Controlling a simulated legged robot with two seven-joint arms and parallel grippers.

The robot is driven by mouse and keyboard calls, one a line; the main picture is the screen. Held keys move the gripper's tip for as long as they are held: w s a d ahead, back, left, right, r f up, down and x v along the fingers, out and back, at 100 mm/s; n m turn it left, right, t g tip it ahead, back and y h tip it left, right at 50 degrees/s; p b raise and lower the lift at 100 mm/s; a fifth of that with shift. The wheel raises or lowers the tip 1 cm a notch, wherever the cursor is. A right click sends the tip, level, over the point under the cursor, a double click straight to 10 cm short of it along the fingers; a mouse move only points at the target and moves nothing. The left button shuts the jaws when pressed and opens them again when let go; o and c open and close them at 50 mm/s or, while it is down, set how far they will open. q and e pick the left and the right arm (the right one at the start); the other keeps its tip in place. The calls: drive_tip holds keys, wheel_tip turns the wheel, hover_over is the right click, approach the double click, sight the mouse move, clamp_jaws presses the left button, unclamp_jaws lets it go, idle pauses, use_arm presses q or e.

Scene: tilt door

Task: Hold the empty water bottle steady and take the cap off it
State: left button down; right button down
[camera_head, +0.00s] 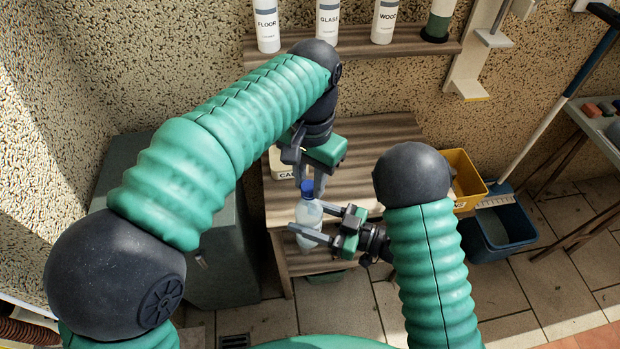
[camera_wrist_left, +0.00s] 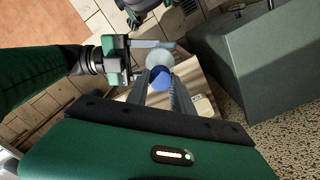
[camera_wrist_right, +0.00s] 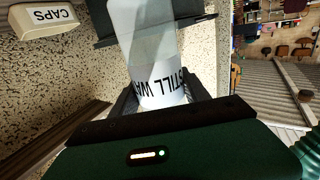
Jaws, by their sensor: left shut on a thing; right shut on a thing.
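The clear water bottle (camera_head: 308,214) is upright above the slatted wooden table (camera_head: 388,130), with its blue cap (camera_head: 307,187) on top. My right gripper (camera_head: 312,224) is shut on the bottle's body from the right. In the right wrist view the bottle (camera_wrist_right: 155,60) shows black lettering between the fingers. My left gripper (camera_head: 306,184) comes from above and is shut on the cap. In the left wrist view the blue cap (camera_wrist_left: 161,77) sits between the fingertips, over the bottle (camera_wrist_left: 160,58). The cap is at the bottle's neck; I cannot tell whether it is loose.
A pale box marked CAPS (camera_wrist_right: 43,18) stands on the table behind the grippers, partly hidden in the head view. A yellow bin (camera_head: 462,178) and a dark blue bucket (camera_head: 498,232) stand right. A grey-green cabinet (camera_head: 222,240) stands left. A shelf (camera_head: 400,48) holds labelled bottles above.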

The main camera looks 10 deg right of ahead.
use_arm(q)
drive_tip(key=shift+r, duration=0.15)
drive_tip(key=shift+r, duration=0.95)
